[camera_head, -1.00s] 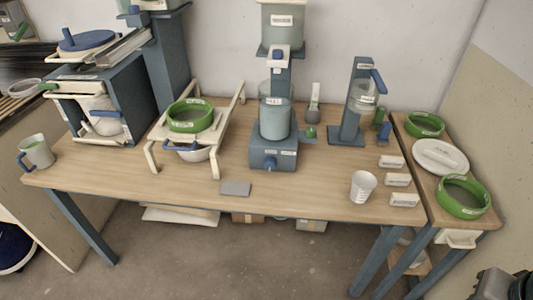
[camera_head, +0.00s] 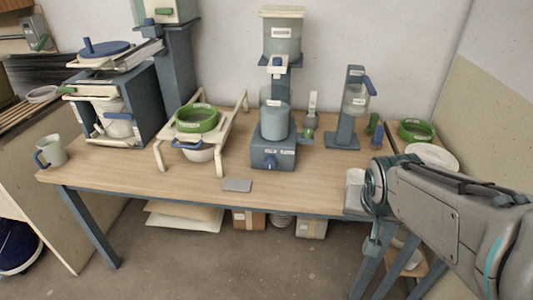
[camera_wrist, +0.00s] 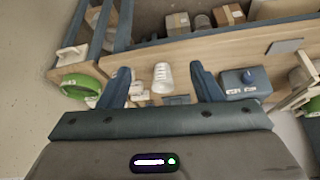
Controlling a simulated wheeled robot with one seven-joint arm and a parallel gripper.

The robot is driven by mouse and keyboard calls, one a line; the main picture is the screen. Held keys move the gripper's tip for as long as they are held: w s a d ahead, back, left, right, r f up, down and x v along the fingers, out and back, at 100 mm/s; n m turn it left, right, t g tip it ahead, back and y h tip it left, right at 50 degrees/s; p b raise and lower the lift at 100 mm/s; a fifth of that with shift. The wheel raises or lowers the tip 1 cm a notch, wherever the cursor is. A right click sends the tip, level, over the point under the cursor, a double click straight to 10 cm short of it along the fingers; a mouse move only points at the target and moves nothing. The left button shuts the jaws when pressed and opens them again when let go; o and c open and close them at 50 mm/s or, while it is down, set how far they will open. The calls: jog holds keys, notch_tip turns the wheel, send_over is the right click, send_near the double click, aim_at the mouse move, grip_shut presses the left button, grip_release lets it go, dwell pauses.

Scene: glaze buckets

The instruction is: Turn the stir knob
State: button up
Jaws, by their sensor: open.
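The blue stir knob (camera_head: 270,162) is on the front of the blue-grey base (camera_head: 287,157) of the mixing stand, at the middle of the table. A clear container (camera_head: 275,119) stands on that base. In the wrist view the knob (camera_wrist: 248,76) shows on the base at the right, beyond my right finger. My gripper (camera_wrist: 160,70) is open and empty, its two blue fingers apart. A white cup (camera_wrist: 162,78) shows between the fingers, and I cannot tell how far away it is. My gripper is to the right of the knob, not touching it.
A grey pad (camera_head: 237,185) lies near the table's front edge. A rack with a green ring (camera_head: 196,118) stands left of the base, and a blue dispenser stand (camera_head: 349,120) to its right. The table front between pad and cup is clear.

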jog(key=w+f+m+t+b, duration=0.2)
jog(key=w+f+t+b, duration=0.15)
jog(key=w, duration=0.65)
jog(key=m+t+y+b, duration=0.4)
jog(key=y+b, duration=0.3)
jog(key=y, duration=0.4)
send_near(272, 164)
jog(key=shift+g, duration=0.25)
jog(key=s+d, duration=0.2)
jog(key=d, duration=0.2)
jog(key=shift+s+d+r, duration=0.15)
jog(key=shift+s+d, duration=0.15)
jog(key=shift+s, duration=0.1)
jog(key=shift+a+f+y, duration=0.2)
jog(key=shift+a+y, duration=0.1)
jog(key=shift+y, duration=0.1)
jog(key=shift+w+a+f+y, duration=0.1)
jog(key=shift+w+a+y, duration=0.1)
jog(key=shift+a+y, duration=0.25)
jog(key=x, duration=1.3)
jog(key=shift+w+f+b, duration=0.1)
jog(key=shift+b, duration=0.3)
